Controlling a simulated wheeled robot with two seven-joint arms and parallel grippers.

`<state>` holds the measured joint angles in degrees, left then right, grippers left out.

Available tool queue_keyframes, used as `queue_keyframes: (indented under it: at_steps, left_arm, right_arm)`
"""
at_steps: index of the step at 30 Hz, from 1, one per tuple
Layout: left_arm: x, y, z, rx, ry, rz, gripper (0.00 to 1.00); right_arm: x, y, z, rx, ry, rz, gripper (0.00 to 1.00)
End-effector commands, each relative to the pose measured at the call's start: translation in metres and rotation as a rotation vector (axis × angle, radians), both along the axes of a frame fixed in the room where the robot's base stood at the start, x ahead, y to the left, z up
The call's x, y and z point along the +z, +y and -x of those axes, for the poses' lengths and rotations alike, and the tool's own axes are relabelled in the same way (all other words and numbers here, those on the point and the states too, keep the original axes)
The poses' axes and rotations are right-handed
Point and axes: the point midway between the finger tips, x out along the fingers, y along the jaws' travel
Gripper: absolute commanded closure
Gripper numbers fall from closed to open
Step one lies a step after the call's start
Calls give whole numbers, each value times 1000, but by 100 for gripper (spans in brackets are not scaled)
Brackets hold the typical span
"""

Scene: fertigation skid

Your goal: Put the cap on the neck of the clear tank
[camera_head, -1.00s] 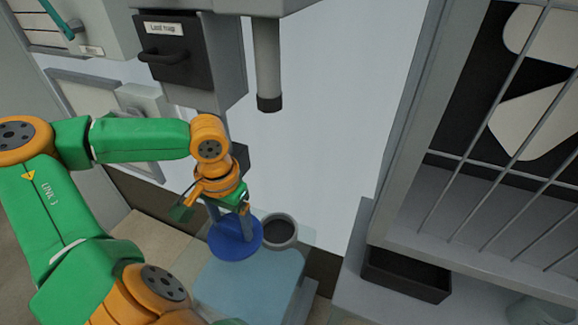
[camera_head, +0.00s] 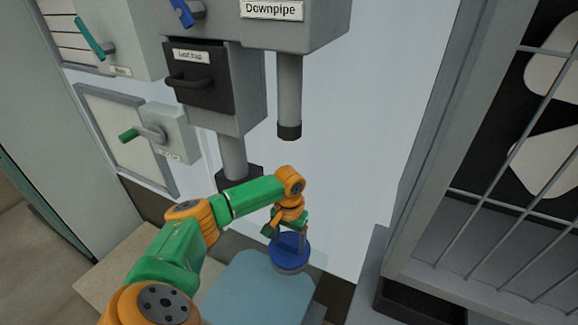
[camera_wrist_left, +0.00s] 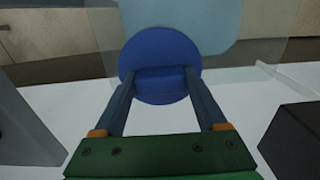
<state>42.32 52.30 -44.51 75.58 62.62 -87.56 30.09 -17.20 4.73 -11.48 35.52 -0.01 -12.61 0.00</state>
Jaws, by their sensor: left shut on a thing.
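The cap is a round blue disc (camera_head: 290,248) with a raised grip bar across its top. My left gripper (camera_head: 291,238) is shut on that bar; in the left wrist view its two fingers hold the cap (camera_wrist_left: 160,58) from both sides. The clear tank (camera_head: 250,292) has a pale blue translucent body. The neck's opening is hidden, and I cannot tell whether the cap touches the rim. My right gripper is not in view.
The downpipe (camera_head: 289,95) hangs above and behind the neck. The leaf trap box (camera_head: 200,78) is up left, with a green-handled valve box (camera_head: 165,133) below it. A barred cabinet (camera_head: 500,170) stands at the right. White wall is behind.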

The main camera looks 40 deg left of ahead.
Motion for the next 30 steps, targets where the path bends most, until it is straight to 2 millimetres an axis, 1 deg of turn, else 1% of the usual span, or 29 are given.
queue_keyframes:
  at_steps: [2, 10, 11, 12, 13, 14, 19, 21, 23, 27, 30]
  left_arm:
    - [-6, 0, 0, 0, -1, 1, 93]
    - [-8, 0, 0, 1, -3, 1, 93]
    - [-8, 0, 0, 1, -3, 1, 23]
    - [-8, 0, 0, 1, -3, 1, 12]
    - [-8, 0, 0, 1, -3, 1, 4]
    - [-8, 0, 0, 1, -3, 1, 0]
    - [-8, 0, 0, 1, -3, 1, 0]
    - [-4, 0, 0, 1, -3, 0, 0]
    - [6, 0, -1, 0, -5, 0, 0]
    - [38, 0, -1, 1, -7, 1, 0]
    - [57, 0, -1, 1, -6, 1, 0]
  right_arm:
    - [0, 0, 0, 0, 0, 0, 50]
    - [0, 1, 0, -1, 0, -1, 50]
    - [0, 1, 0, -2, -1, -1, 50]
    - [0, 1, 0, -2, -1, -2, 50]
    - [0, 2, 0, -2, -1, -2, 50]
    - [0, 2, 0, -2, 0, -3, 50]
    - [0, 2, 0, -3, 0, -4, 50]
    - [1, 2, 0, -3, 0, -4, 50]
    - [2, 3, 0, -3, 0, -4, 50]
    - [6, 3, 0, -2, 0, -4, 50]
    - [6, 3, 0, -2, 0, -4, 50]
